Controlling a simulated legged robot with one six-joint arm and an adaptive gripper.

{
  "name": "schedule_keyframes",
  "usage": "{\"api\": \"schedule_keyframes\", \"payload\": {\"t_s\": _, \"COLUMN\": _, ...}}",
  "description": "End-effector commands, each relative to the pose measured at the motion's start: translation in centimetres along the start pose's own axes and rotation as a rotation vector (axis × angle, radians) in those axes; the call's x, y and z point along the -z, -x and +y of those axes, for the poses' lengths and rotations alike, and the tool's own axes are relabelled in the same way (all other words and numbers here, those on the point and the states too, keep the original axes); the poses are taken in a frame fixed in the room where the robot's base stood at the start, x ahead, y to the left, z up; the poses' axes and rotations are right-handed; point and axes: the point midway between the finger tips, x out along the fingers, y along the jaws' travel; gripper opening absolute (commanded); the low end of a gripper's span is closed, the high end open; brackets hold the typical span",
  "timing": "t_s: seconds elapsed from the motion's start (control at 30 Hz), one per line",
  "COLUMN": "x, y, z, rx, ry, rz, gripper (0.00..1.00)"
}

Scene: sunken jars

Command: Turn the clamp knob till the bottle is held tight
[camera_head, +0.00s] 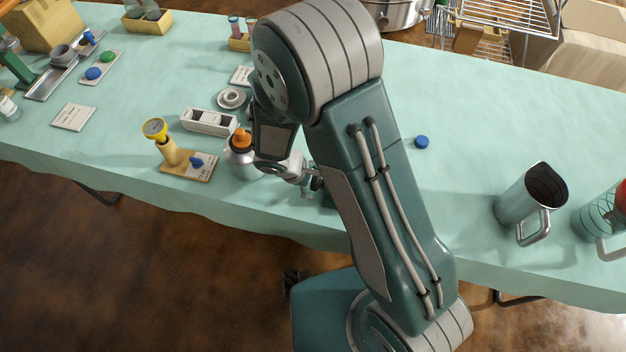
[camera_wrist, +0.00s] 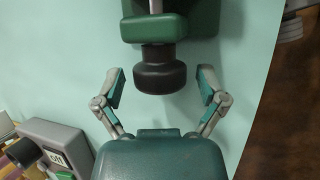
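In the wrist view a dark round knob (camera_wrist: 160,75) sticks out of a green clamp body (camera_wrist: 198,22) towards me. A silver rod shows on the body at the top edge. My gripper (camera_wrist: 160,88) is open, one finger on each side of the knob, with a gap on both sides. In the head view my arm hides most of the gripper (camera_head: 313,182) and the clamp. I cannot make out a bottle in the clamp.
Left of the bottle is a wooden base (camera_head: 190,168) with a yellow gauge and blue knob. A white box (camera_head: 208,121) stands behind. A blue cap (camera_head: 421,142) and a metal jug (camera_head: 522,200) are to the right. The table's front edge is close.

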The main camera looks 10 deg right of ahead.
Motion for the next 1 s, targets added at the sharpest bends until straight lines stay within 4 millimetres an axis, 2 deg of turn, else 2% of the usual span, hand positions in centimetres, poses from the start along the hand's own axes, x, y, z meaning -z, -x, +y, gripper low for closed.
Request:
{"api": "schedule_keyframes", "payload": {"t_s": 0.3, "x": 0.0, "y": 0.1, "z": 0.0, "rx": 0.000, "ry": 0.000, "rz": -0.001, "gripper": 0.96}}
{"api": "schedule_keyframes", "payload": {"t_s": 0.43, "x": 0.1, "y": 1.0, "z": 0.1, "rx": -0.004, "ry": 0.000, "rz": 0.001, "gripper": 0.96}}
{"api": "schedule_keyframes", "payload": {"t_s": 0.8, "x": 0.2, "y": 8.3, "z": 0.1, "rx": -0.004, "ry": 0.000, "rz": 0.003, "gripper": 0.96}}
{"api": "schedule_keyframes", "payload": {"t_s": 1.0, "x": 0.2, "y": 11.2, "z": 0.0, "rx": -0.001, "ry": 0.001, "rz": 0.000, "gripper": 0.96}}
